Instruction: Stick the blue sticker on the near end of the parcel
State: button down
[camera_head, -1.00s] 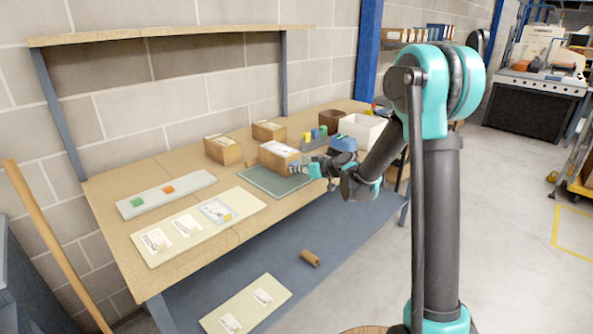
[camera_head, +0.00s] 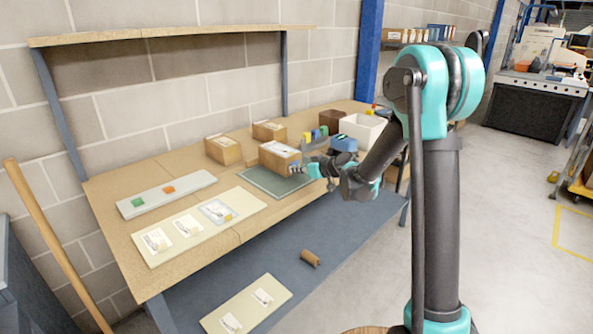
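The parcel (camera_head: 275,160), a brown box with a white label on top, sits on the dark green mat (camera_head: 262,183) on the bench. My gripper (camera_head: 299,169) is at the parcel's right end, very close to it or touching it. A small blue patch (camera_head: 294,167) shows between the fingertips and that end. It looks like the blue sticker, but it is too small to tell whether it is held or stuck on. The fingers are too small and too covered to show whether they are open. The grey strip (camera_head: 190,187) at the left carries a green and an orange sticker.
Two other boxes (camera_head: 223,149) (camera_head: 269,130) stand behind the parcel. A cream board (camera_head: 165,251) with labels and a pale card lies at the front left. A white bin (camera_head: 362,132), a brown bin and small coloured items stand at the right. A cardboard tube (camera_head: 310,258) lies on the lower shelf.

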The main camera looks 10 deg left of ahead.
jog(key=c, duration=1.6)
grip_release()
jog(key=shift+c, duration=0.2)
jog(key=shift+o, duration=0.4)
jog(key=shift+o, duration=1.2)
jog(key=shift+s+d, duration=1.1)
jog(key=shift+d, duration=0.3)
jog(key=shift+s+d, duration=1.05)
jog(key=shift+d, duration=0.3)
